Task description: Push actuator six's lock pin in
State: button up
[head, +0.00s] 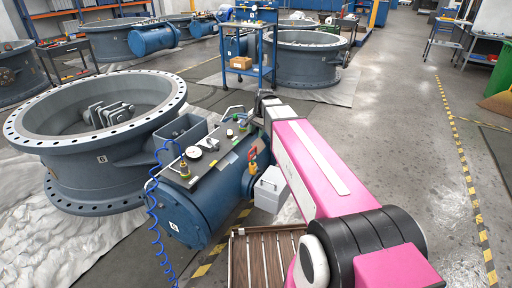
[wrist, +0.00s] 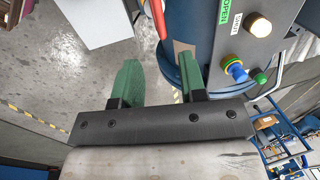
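The nearest actuator is a blue cylinder (head: 205,200) with a dark top panel, fixed to the side of a large grey flanged valve (head: 90,155). Its number labels are too small to read surely. In the wrist view, the actuator's panel (wrist: 228,50) carries OPEN and SHUT labels, a pale lamp, a blue-and-yellow knob (wrist: 235,69) and a green knob (wrist: 260,77). I cannot tell which part is the lock pin. My gripper (wrist: 162,78) is open and empty, its green fingers apart beside the cylinder. In the head view my pink arm hides part of the actuator's far end.
A red-and-yellow handle (head: 252,160) and a light grey box (head: 270,188) are on the actuator's near right side. A coiled blue hose (head: 153,215) hangs at its left. A slatted wooden platform (head: 262,255) lies below. A blue cart (head: 250,55) stands behind.

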aim_at(253, 148)
jog(key=f, duration=0.3)
jog(key=a+f, duration=0.1)
jog(key=f, duration=0.2)
jog(key=w+f, duration=0.1)
jog(key=f, duration=0.2)
jog(key=shift+a+f, duration=0.3)
jog(key=shift+a, duration=0.05)
grip_shut()
